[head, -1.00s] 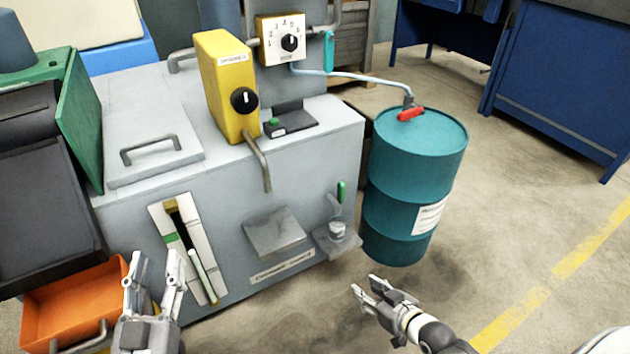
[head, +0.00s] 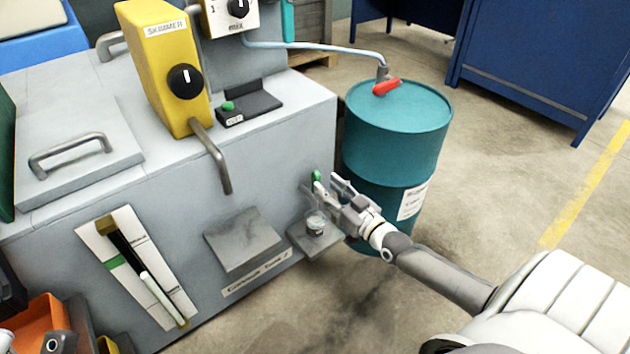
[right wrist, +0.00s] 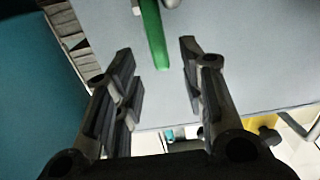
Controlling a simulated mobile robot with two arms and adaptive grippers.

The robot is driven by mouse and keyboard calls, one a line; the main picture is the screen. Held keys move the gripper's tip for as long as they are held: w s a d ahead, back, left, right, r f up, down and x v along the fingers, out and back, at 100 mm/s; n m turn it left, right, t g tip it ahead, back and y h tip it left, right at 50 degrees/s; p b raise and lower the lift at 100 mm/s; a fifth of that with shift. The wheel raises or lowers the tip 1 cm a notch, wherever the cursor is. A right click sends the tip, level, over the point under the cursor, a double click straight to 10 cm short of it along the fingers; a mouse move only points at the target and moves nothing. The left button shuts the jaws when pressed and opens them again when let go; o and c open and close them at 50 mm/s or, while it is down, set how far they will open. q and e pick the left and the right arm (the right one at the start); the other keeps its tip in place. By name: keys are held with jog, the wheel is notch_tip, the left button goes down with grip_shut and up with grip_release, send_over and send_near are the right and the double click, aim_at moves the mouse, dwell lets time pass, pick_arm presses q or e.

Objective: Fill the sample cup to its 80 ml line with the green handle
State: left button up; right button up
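The green handle (head: 317,177) stands above a small shelf on the front of the grey machine. The sample cup (head: 316,222), small and clear, sits upright on that shelf below the handle; its level and 80 ml line are too small to read. My right gripper (head: 322,188) is open at the handle. In the right wrist view the green handle (right wrist: 153,35) hangs between the open fingertips of this gripper (right wrist: 157,55), with gaps on both sides. A dark part at the lower left edge may belong to my left gripper; its fingers cannot be made out.
A teal drum (head: 398,130) with a red tap stands close to the right of the shelf. A sloped grey plate (head: 243,240) is left of the cup. The yellow skimmer (head: 165,70) has a spout hanging down the machine's front. Open floor lies to the right.

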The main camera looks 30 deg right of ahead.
aim_at(319, 181)
jog(key=shift+w+a+b, duration=0.2)
jog(key=shift+w+b, duration=0.75)
jog(key=shift+w, duration=2.05)
jog(key=shift+c, duration=0.4)
grip_shut()
